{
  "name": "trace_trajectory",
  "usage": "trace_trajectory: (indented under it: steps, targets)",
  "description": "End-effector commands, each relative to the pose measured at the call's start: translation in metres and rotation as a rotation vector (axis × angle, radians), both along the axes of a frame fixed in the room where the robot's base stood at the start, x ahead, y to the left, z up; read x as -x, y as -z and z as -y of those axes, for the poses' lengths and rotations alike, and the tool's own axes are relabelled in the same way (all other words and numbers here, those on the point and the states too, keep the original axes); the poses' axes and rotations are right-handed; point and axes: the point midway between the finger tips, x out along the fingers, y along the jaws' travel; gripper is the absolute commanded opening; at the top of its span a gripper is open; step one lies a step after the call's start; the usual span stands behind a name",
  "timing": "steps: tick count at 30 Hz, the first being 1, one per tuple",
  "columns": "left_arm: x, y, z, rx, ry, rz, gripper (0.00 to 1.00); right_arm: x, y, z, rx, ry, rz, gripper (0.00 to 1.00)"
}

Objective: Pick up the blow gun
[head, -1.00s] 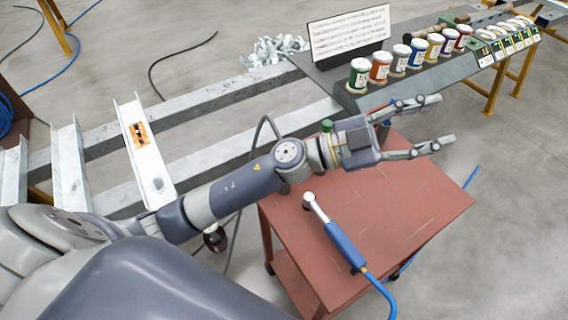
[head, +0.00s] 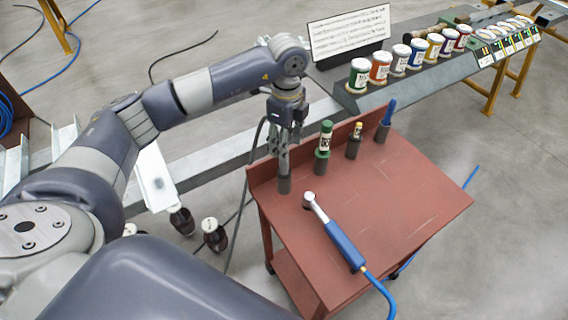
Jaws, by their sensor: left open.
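The blow gun (head: 342,243), as I take it, lies on the red-brown cart top (head: 420,203). It has a blue handle, a silver neck with a round pale head toward the back left, and a blue hose running off the front edge. My left gripper (head: 282,163) points down at the cart's back left corner, just above or at a grey holder (head: 284,185). It is open and apart from the blow gun, to its upper left. Its fingers overlap from this angle, and what the holder contains is hidden. My right gripper is not in view.
Along the cart's back edge stand holders with a green marker (head: 325,137), a small pale-topped item (head: 354,140) and a blue item (head: 388,112). Several paint cans (head: 380,68) and a white sign (head: 349,32) stand on the bench behind. The cart's right half is clear.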

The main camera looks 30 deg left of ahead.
Motion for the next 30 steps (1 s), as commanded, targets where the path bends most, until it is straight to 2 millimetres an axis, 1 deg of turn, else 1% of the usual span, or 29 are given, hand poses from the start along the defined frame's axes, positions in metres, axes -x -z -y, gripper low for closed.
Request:
trace_trajectory:
  steps: [1,3,6,11,16,18,21,24,29,30]
  targets:
    - [0.002,0.008,0.000,0.001,0.002,-0.005,0.46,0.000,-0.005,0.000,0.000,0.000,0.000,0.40]
    - [0.001,0.019,0.001,0.003,0.002,-0.004,0.46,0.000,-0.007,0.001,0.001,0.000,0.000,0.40]
    - [0.001,0.031,0.001,0.004,0.004,-0.002,0.46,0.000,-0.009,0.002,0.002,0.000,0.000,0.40]
    - [0.001,0.041,0.000,0.005,0.004,-0.002,0.46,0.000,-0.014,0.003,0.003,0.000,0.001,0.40]
    - [0.003,0.065,-0.004,0.005,0.004,-0.005,0.46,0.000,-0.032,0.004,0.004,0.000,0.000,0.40]
    - [0.002,0.076,-0.004,0.006,0.005,-0.003,0.46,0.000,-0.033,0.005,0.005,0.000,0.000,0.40]
    - [0.002,0.086,-0.004,0.005,0.006,-0.001,0.46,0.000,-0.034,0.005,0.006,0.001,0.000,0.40]
    - [0.002,0.090,-0.004,0.006,0.007,0.001,0.46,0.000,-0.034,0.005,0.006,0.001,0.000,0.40]
    - [0.002,0.090,-0.004,0.006,0.007,0.001,0.46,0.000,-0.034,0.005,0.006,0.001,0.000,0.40]
    - [0.002,0.090,-0.004,0.006,0.007,0.001,0.39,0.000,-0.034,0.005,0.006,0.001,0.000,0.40]
